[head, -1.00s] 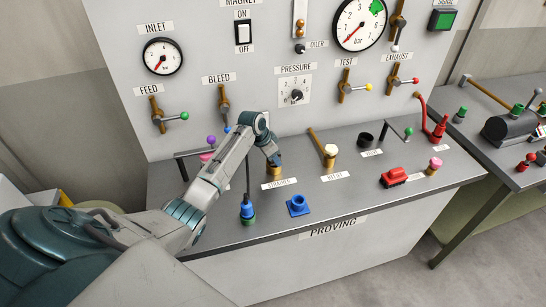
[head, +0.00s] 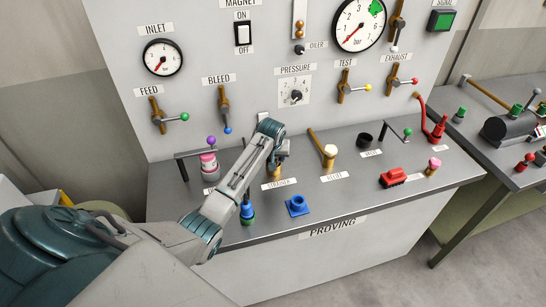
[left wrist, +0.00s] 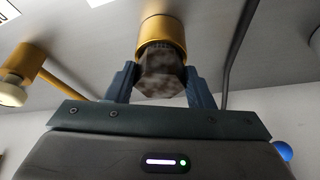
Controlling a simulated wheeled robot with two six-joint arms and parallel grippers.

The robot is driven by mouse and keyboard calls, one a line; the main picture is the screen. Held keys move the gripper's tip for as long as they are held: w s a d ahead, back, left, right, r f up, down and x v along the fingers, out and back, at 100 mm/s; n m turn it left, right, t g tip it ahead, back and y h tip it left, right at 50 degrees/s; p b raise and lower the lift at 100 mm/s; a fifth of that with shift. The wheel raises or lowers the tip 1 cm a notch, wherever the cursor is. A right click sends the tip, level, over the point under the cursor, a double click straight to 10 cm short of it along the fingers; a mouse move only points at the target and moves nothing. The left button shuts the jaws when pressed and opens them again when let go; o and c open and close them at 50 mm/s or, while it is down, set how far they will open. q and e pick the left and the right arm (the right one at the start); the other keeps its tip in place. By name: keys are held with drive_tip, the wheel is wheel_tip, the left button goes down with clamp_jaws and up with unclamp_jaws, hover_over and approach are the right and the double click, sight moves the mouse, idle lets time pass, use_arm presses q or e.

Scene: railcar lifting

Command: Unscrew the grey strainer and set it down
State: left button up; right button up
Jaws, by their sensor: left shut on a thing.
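The grey strainer (left wrist: 160,78) shows in the left wrist view as a dull, mottled, faceted piece at the end of a brass fitting (left wrist: 162,28). My left gripper (left wrist: 161,84) has one finger on each side of it and is shut on it. The strainer still meets the brass fitting, with no gap that I can see. In the head view my left gripper (head: 278,158) is above the brass post (head: 275,173) behind the strainer label, and my arm hides the strainer there. My right gripper is not in view.
A blue square socket (head: 297,205) and a blue-green fitting with a thin rod (head: 247,212) stand at the bench front. A pink-and-white jar (head: 209,165) is to the left. The brass relief post (head: 329,157) and red block (head: 393,177) are to the right. Bare bench lies between them.

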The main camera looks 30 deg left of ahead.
use_arm(q)
drive_tip(key=n+g+y, duration=0.1)
drive_tip(key=n, duration=0.3)
drive_tip(key=shift+s+d+f, duration=0.1)
drive_tip(key=shift+f, duration=0.05)
drive_tip(key=o, duration=0.6)
drive_tip(key=shift+o, duration=0.3)
